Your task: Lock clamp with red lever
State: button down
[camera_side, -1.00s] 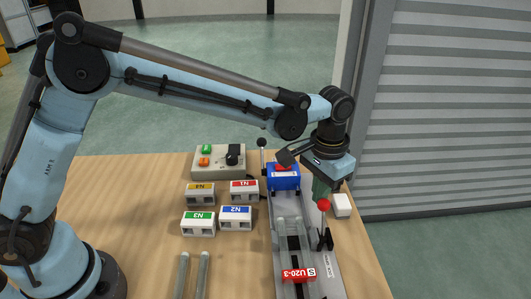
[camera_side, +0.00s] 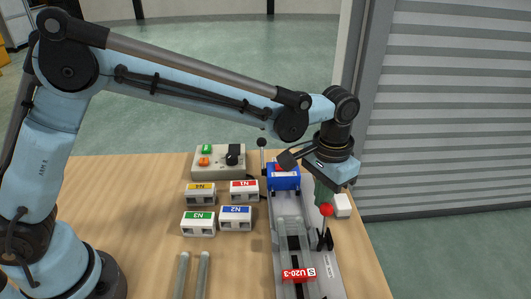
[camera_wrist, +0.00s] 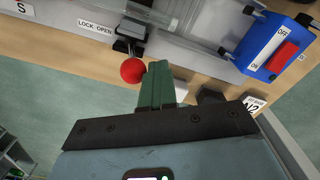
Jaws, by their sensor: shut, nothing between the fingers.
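The red ball of the clamp lever (camera_side: 326,210) stands above the black clamp (camera_side: 325,240) on the right side of the grey fixture. My gripper (camera_side: 324,198) is just above and behind the ball, its green fingers shut with nothing between them. In the wrist view the red ball (camera_wrist: 132,71) sits beside the left edge of the green fingers (camera_wrist: 158,84), close to or touching them. The black clamp (camera_wrist: 130,34) shows above the ball, near a "LOCK OPEN" label (camera_wrist: 96,27).
A blue box with a red switch (camera_wrist: 278,50) stands right of the fingers in the wrist view. A white block (camera_side: 342,205) is right of the gripper. Labelled blocks (camera_side: 236,217), a control box (camera_side: 217,163) and two rods (camera_side: 193,275) lie left of the fixture.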

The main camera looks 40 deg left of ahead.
aim_at(328, 206)
jog(key=shift+s+d, duration=0.1)
jog(key=shift+d, duration=0.1)
jog(key=shift+s+d+r, duration=0.15)
jog(key=shift+s+d, duration=0.35)
jog(key=shift+s, duration=0.05)
jog(key=shift+s+d, duration=0.1)
jog(key=shift+s, duration=0.05)
jog(key=shift+s+d, duration=0.3)
jog(key=shift+d, duration=0.05)
jog(key=shift+a, duration=0.1)
jog(key=shift+w, duration=0.15)
jog(key=shift+w+a, duration=0.3)
jog(key=shift+a, duration=0.05)
jog(key=shift+r, duration=3.95)
